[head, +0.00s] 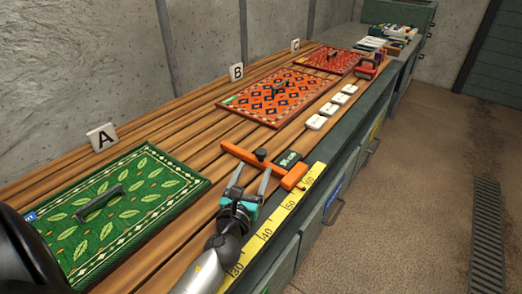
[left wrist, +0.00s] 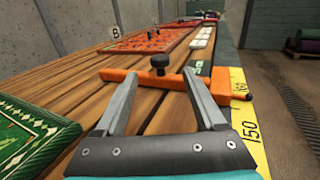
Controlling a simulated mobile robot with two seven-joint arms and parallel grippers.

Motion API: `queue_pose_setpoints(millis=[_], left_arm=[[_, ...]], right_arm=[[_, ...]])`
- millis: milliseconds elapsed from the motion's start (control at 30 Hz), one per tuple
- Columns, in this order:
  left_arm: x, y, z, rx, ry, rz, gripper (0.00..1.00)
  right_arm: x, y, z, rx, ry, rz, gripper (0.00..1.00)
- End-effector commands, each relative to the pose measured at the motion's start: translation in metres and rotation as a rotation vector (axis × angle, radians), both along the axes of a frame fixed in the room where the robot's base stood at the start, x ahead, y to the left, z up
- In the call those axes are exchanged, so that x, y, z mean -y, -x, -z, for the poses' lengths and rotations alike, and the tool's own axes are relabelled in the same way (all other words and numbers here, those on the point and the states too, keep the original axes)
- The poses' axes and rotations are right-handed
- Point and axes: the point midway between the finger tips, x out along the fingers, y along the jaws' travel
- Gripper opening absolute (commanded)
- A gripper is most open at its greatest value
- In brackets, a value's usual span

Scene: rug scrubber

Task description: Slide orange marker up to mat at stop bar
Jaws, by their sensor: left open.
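The orange marker (head: 250,159) lies across the slats as a bar with a black knob, its end block beside the yellow ruler. It also shows in the left wrist view (left wrist: 130,76). My left gripper (head: 252,176) is open and empty between its fingers, with its tips at the marker's near side; I cannot tell whether they touch it. The orange-red patterned mat (head: 290,104) lies beyond the marker at sign B, apart from it. The green leaf mat (head: 143,200) lies on the near side, at sign A. I cannot single out a stop bar. My right gripper is not in view.
A dark block with pale lettering (head: 288,159) sits just beyond the marker. Several white blocks (head: 316,122) line the bench edge farther on. A red mat (head: 325,61) lies near sign C. Bare slats separate the marker from the orange-red mat.

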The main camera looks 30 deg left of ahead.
Motion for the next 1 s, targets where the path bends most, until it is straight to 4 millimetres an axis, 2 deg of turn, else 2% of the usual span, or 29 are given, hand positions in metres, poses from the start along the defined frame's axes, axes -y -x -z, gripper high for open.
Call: queue_pose_setpoints(millis=[300, 500, 700, 1000], left_arm=[[-0.017, -0.049, 0.000, 0.002, 0.002, -0.002, 0.72], [-0.024, -0.071, 0.000, 0.001, 0.001, -0.001, 0.72], [-0.027, -0.081, 0.000, 0.001, 0.002, -0.002, 0.72], [-0.027, -0.081, 0.000, 0.001, 0.002, -0.001, 0.71]], right_arm=[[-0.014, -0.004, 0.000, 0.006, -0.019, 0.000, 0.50], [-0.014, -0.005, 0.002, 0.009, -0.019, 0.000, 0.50], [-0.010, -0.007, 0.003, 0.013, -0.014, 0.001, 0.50], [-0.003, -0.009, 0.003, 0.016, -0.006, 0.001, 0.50]])
